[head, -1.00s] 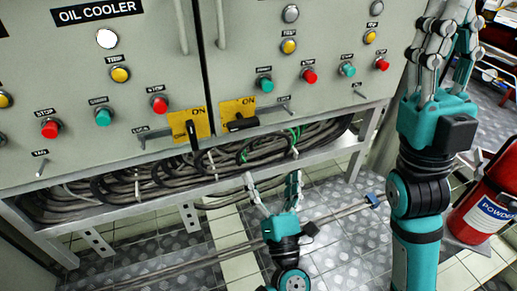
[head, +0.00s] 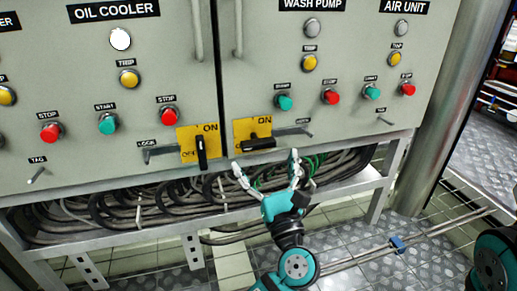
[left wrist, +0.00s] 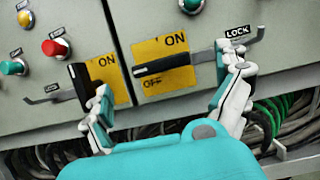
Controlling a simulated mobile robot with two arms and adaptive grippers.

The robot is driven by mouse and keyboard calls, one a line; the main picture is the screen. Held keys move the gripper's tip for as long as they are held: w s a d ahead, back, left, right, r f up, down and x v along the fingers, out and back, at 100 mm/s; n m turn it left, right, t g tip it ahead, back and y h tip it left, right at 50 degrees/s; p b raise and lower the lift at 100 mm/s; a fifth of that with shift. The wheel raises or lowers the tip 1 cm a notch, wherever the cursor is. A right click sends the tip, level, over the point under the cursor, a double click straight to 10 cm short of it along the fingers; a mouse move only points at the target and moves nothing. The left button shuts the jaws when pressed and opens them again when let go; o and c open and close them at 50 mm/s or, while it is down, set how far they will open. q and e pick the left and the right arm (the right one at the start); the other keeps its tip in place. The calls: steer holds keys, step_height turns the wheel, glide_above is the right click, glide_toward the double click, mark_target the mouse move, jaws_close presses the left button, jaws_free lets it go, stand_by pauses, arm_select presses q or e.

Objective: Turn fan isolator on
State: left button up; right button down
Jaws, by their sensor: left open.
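Two yellow isolator plates sit low on the grey cabinet, on either side of its door seam. The left isolator's black handle (head: 201,152) stands upright, toward ON. The right isolator's black handle (head: 259,144) lies horizontal, and its plate (left wrist: 155,52) reads ON at top right and OFF at lower left. No legible label tells me which is the fan isolator. My left gripper (head: 266,162) is open and empty just below the right isolator. In the left wrist view its fingers (left wrist: 165,80) spread either side of the right handle's lower area. My right gripper is out of view.
Metal lock levers (head: 293,132) stick out beside the plates. Start and stop buttons (head: 330,97) are above. Bundled black cables (head: 120,210) and a metal frame rail lie below the cabinet. A round metal column (head: 452,110) stands at the right.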

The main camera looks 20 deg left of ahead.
mark_target(260, 147)
arm_select(q)
steer(key=b+x, duration=0.1)
steer(key=x, duration=0.5)
steer(key=shift+f, duration=0.1)
steer(key=shift+c, duration=0.4)
steer(key=c, duration=1.1)
